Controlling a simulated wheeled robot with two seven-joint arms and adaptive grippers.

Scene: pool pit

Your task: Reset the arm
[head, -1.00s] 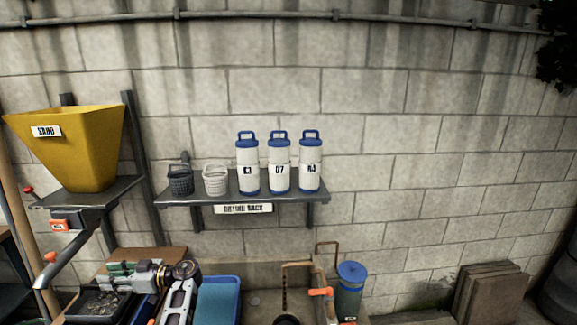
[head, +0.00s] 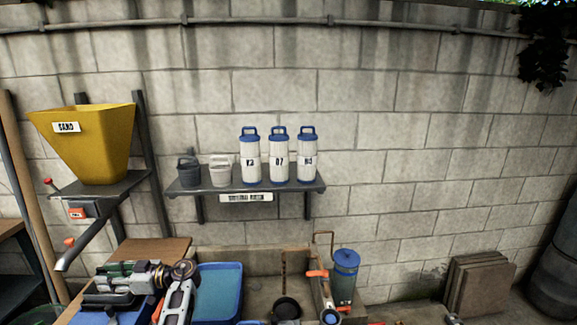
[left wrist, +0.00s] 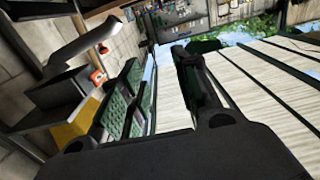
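My left arm comes up from the bottom left in the head view. Its gripper (head: 122,282) is above the wooden bench, left of the blue tray. In the left wrist view the two fingers (left wrist: 165,90) stand apart, with green pads on one of them. Only background shows between them, so the gripper is open and empty.
A yellow sand hopper (head: 88,145) hangs at left. A wall shelf (head: 215,190) bears two small baskets and three white canisters (head: 279,158). Below are the blue tray (head: 220,290), a blue-lidded canister (head: 345,275) and an orange handle (head: 317,273). Stacked slabs (head: 480,287) lean at right.

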